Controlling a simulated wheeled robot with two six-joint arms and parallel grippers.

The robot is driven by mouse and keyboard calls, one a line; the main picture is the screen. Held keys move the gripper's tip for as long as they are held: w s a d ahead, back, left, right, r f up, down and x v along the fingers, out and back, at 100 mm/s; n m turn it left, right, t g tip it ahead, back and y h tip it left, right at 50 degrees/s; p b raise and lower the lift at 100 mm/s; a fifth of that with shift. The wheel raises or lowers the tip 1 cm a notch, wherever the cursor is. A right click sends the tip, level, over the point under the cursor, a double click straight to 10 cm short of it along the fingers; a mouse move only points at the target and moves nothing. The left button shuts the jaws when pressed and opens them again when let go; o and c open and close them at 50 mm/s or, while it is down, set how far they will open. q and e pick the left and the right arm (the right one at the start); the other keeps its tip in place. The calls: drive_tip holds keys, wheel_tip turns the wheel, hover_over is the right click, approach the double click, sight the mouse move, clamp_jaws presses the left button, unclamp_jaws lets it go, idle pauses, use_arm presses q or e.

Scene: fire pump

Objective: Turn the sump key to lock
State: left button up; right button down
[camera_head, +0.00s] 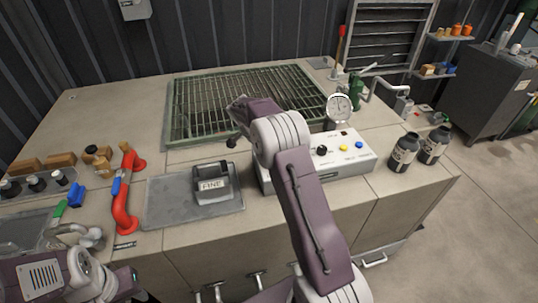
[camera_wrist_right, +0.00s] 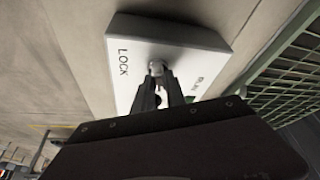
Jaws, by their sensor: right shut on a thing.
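In the right wrist view, the sump key (camera_wrist_right: 157,67) is a small grey knob on a white box (camera_wrist_right: 185,33). LOCK is printed to its left and RUN to its right. My right gripper (camera_wrist_right: 158,82) is shut on the key; which word the key points to is unclear. In the head view, my right arm crosses the white control box (camera_head: 350,158) and hides the key and fingertips. My left gripper (camera_head: 124,282) is partly in view at the bottom left, away from the key; its fingers are not clear.
A green-framed grating (camera_head: 215,105) lies behind the box. A gauge (camera_head: 340,107) stands behind its right side, and two dark bottles (camera_head: 405,150) stand to the right. A FINE block (camera_head: 212,184) sits on a grey mat to the left, near a red pipe (camera_head: 124,195).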

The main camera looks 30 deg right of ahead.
drive_tip(key=shift+w+m+g+p, duration=0.15)
drive_tip(key=shift+m+g+p, duration=0.75)
drive_tip(key=shift+m+p, duration=1.05)
drive_tip(key=shift+m, duration=0.45)
drive_tip(key=c, duration=1.4)
unclamp_jaws()
drive_tip(key=shift+o, duration=0.2)
drive_tip(key=shift+a+r, duration=0.1)
drive_tip(key=v, duration=0.8)
drive_tip(key=shift+r, duration=0.45)
drive_tip(key=shift+a, duration=0.1)
